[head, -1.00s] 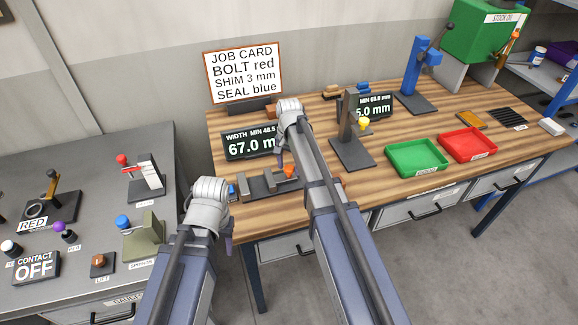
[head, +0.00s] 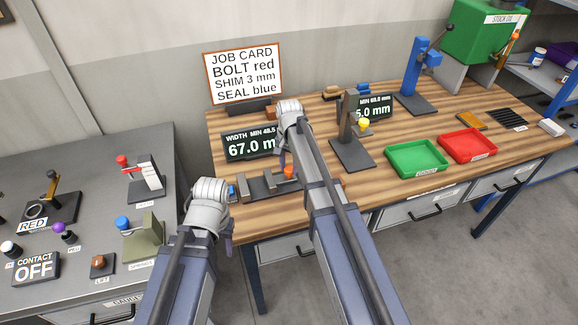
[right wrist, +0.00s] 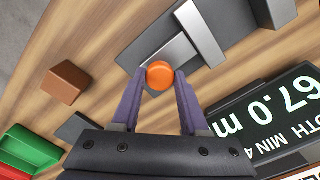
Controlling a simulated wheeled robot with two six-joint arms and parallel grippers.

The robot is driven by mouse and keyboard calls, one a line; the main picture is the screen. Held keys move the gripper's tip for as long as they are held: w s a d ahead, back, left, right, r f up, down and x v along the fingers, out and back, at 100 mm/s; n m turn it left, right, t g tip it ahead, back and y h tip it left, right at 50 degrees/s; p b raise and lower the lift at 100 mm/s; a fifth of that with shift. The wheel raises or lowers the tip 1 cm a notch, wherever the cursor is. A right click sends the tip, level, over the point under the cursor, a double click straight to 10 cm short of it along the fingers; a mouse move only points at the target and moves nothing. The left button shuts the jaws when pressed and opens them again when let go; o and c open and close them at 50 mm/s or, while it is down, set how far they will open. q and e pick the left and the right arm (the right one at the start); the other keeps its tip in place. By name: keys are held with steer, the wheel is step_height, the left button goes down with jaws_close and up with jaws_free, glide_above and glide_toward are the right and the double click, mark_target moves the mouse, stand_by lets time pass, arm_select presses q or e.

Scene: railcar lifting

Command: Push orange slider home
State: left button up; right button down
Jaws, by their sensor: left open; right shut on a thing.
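The orange slider knob (head: 289,172) is at the right end of the dark grey measuring fixture (head: 258,188) on the wooden bench. My right gripper (head: 284,160) is at the knob, pointing down. In the right wrist view the orange knob (right wrist: 160,75) sits between the tips of the purple fingers (right wrist: 157,102), shut on it. A light grey bar (right wrist: 200,33) of the fixture lies just beyond the knob. My left gripper (head: 228,242) is open and empty, in front of the bench's left edge. The display (head: 250,145) behind the fixture reads 67.0, partly covered by my right arm.
A brown block (right wrist: 65,82) lies on the bench near the fixture. A dark stand (head: 350,150), a green tray (head: 416,160) and a red tray (head: 467,146) are to the right. A grey table (head: 80,200) with levers and knobs is at the left.

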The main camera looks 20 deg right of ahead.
mark_target(281, 179)
stand_by(0.6)
steer(key=a, duration=0.3)
steer(key=c, duration=0.9)
jaws_free()
steer(key=o, duration=0.5)
steer(key=shift+c, duration=0.2)
steer(key=shift+r, duration=0.1)
steer(key=shift+r+p, duration=0.5)
steer(key=shift+p, duration=0.1)
step_height(281, 179, up, 7)
steer(key=p, duration=0.6)
steer(key=shift+f+p, duration=0.2)
steer(key=shift+p, duration=0.15)
